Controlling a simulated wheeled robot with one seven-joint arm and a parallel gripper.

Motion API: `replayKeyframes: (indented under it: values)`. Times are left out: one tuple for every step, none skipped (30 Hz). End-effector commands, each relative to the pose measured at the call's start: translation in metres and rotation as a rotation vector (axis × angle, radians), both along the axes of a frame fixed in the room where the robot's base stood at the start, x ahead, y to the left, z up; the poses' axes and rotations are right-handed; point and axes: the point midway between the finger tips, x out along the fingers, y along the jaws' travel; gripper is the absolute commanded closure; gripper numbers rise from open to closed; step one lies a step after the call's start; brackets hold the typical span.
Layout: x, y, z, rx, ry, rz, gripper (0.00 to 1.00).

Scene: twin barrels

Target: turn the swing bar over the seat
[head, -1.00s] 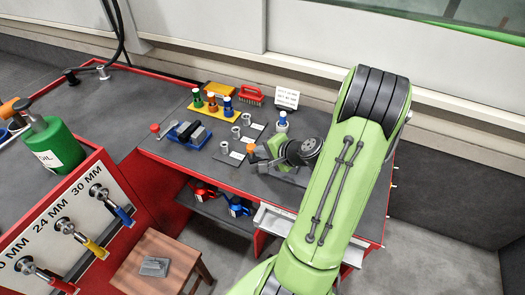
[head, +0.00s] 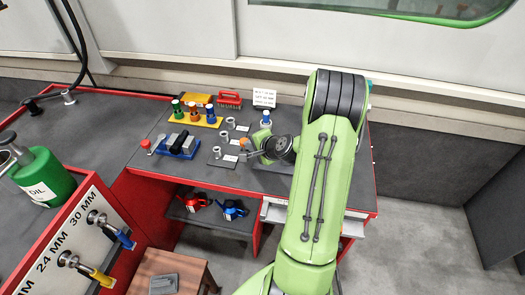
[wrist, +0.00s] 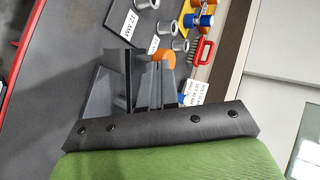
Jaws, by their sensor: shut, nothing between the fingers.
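My gripper (head: 249,156) is at the right part of the bench top, its fingers pointing left in the head view. In the wrist view its grey fingers (wrist: 148,80) are together with nothing held. An orange knob (head: 243,142) is right beside the fingertips, and in the wrist view this knob (wrist: 163,56) shows just beyond them. It may be the end of the swing bar; the bar itself I cannot make out. A grey block (wrist: 97,98) stands left of the fingers in the wrist view. The seat is hidden or not distinguishable behind my gripper and arm.
Grey metal rings (head: 217,152) with label cards stand left of my gripper. A stool (head: 168,274) stands in front.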

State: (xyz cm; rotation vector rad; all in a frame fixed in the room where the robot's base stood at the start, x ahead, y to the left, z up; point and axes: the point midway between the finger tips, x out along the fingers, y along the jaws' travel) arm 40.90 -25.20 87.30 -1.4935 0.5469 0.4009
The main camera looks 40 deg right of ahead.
Motion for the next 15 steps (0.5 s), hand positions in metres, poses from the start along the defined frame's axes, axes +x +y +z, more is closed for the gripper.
replayKeyframes:
  values:
    - [0.005,0.003,0.001,0.000,0.001,-0.027,1.00]
    - [0.008,0.003,0.001,0.000,0.000,-0.050,1.00]
    - [0.010,0.003,0.001,0.000,0.000,-0.080,1.00]
    - [0.012,0.002,0.001,-0.001,-0.001,-0.104,1.00]
    - [0.014,0.002,0.001,-0.001,0.000,-0.127,1.00]
    - [0.015,0.000,0.000,-0.002,0.000,-0.143,1.00]
    - [0.017,-0.001,0.000,-0.001,0.000,-0.142,1.00]
    - [0.018,-0.002,0.000,-0.001,0.000,-0.142,1.00]
    - [0.020,-0.003,0.000,0.000,-0.001,-0.141,1.00]
    - [0.022,-0.003,0.000,0.000,-0.001,-0.141,1.00]
    - [0.023,-0.003,0.000,0.001,-0.001,-0.141,1.00]
    - [0.024,-0.003,0.000,0.000,-0.001,-0.140,1.00]
    - [0.025,-0.004,0.000,0.000,-0.001,-0.140,1.00]
    - [0.026,-0.004,0.000,0.000,-0.001,-0.140,1.00]
    - [0.027,-0.005,0.000,0.001,-0.001,-0.140,1.00]
